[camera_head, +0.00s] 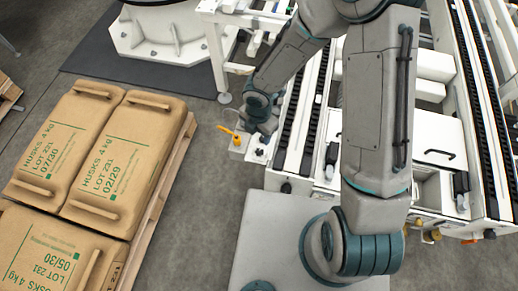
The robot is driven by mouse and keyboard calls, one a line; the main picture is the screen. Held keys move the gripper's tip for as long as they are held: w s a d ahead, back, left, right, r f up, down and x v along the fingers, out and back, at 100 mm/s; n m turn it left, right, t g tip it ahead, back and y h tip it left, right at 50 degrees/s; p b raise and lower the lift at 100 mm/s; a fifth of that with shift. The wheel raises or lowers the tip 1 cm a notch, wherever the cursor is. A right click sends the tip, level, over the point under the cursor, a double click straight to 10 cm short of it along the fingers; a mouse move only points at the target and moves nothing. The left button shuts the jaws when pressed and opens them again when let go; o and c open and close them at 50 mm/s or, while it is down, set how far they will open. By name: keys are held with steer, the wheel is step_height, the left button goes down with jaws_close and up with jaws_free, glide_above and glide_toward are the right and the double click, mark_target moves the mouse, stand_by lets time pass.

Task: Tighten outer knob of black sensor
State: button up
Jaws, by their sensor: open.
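The end of my arm with my gripper (259,137) is left of centre, low beside the conveyor frame's near left corner. The gripper is open, but its fingers are small and mostly hidden by my wrist. A black sensor (331,156) with a pale lower end is mounted at the conveyor's near edge, right of my gripper and apart from it. Another similar black sensor (461,186) is at the far right of the conveyor. Knobs on either sensor are too small to make out. I cannot tell which sensor the task names.
A white box with an orange lever (231,134) is close to my gripper's left. The conveyor frame (289,125) with black rollers fills the right. Brown sacks (130,150) lie on a wooden pallet (165,200) at left. Grey floor (205,200) is clear between them.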

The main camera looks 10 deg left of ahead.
mark_target(259, 152)
step_height(259, 152, down, 12)
steer(key=b, duration=0.3)
steer(key=shift+r, duration=0.1)
steer(key=c, duration=1)
